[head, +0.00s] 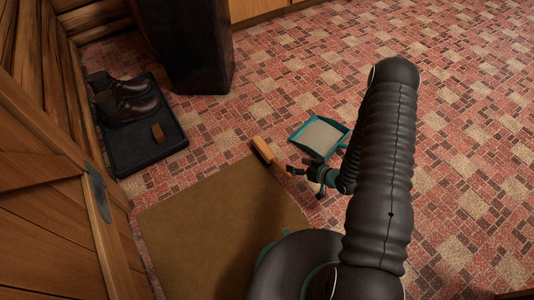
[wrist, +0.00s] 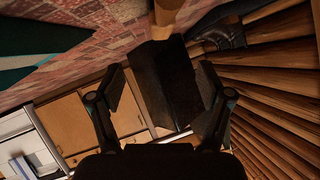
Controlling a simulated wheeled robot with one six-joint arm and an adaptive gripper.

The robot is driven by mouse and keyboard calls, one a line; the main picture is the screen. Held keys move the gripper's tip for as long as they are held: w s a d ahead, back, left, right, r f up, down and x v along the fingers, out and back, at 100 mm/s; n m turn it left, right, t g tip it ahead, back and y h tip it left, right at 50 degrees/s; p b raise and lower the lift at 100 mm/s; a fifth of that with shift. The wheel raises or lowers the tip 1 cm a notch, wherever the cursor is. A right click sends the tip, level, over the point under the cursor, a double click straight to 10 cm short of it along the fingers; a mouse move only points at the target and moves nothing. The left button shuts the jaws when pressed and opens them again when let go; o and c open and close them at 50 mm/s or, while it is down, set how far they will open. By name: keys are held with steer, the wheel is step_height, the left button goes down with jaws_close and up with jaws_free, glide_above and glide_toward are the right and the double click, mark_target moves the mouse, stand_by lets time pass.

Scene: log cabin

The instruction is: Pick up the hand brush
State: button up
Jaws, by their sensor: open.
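The hand brush (head: 263,151) lies on the floor at the mat's upper right corner in the head view, its light wooden part showing. A light wooden piece at the top of the wrist view (wrist: 166,14) looks like part of it, cut off by the frame edge. My gripper (head: 305,181) is low over the floor, just right of and below the brush in the head view. In the wrist view its two fingers (wrist: 161,78) stand wide apart with nothing gripped. The wooden piece lies beyond the fingertips. I cannot tell the exact gap.
A teal dustpan (head: 317,137) lies just above my gripper. A brown mat (head: 200,215) covers the floor below the brush. A dark pillar-like block (head: 192,50) stands behind. Floor at right is clear.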

mark_target(274, 159)
steer(key=x, duration=0.8)
steer(key=shift+s+b, duration=0.1)
steer(key=shift+b, duration=0.25)
steer(key=x, duration=0.4)
steer(key=shift+s+a+f+b, duration=0.2)
steer(key=shift+a+f+b, duration=0.05)
steer(key=shift+f+b, duration=0.15)
steer(key=shift+w+a+f, duration=0.1)
steer(key=shift+w+a, duration=0.1)
steer(key=shift+w, duration=0.05)
jaws_close()
